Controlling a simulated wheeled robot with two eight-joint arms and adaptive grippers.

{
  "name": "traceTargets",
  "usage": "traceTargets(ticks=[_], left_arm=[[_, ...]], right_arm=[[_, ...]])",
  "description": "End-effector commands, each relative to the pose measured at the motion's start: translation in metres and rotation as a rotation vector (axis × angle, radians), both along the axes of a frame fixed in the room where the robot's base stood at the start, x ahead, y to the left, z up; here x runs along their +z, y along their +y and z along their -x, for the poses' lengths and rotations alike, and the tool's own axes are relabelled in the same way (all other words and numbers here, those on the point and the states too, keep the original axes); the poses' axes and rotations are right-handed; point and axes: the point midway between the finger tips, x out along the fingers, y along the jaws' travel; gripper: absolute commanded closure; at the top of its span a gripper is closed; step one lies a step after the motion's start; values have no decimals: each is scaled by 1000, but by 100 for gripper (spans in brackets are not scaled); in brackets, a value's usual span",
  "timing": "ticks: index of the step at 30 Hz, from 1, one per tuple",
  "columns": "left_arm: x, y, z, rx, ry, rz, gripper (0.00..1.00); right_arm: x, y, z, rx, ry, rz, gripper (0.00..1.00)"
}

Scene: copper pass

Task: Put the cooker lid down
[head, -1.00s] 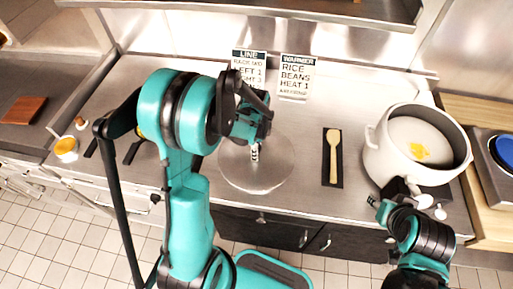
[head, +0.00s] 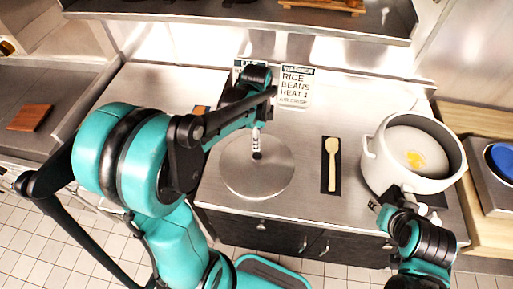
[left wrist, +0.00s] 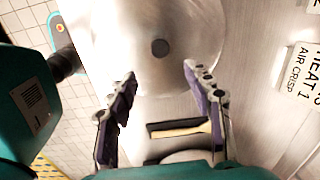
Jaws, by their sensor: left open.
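The cooker lid (head: 237,178), a round metal disc with a dark knob, lies flat on the steel counter near its front edge. In the left wrist view the lid (left wrist: 115,35) shows ahead of the fingers, its knob uncovered. My left gripper (head: 258,133) is over the back part of the lid. In the left wrist view the left gripper (left wrist: 160,80) is open, with nothing between its fingers. The white cooker (head: 385,168) stands open at the right, yellow food inside. My right gripper (head: 388,203) is at the cooker's front left side; its fingers are partly hidden.
A wooden spoon (head: 333,150) lies on a dark mat (head: 331,186) between lid and cooker. A warmer sign (head: 295,88) stands behind. A blue item (head: 502,158) sits at the far right. The counter between the signs and the spoon is clear.

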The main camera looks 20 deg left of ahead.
Motion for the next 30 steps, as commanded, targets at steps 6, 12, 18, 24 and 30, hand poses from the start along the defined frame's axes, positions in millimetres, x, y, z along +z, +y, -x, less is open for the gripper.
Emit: traceTargets(ticks=[6,12,18,24,30], left_arm=[[38,-17,36,326,-158,25,49],[61,-32,72,678,-324,124,49],[69,-43,103,989,-448,276,49],[69,-48,117,1161,-503,386,49],[68,-49,119,1197,-511,411,49]], right_arm=[[0,0,0,0,0,0,60],[0,0,0,0,0,0,60],[0,0,0,0,0,0,60],[0,0,0,0,0,0,60],[0,0,0,0,0,0,60]])
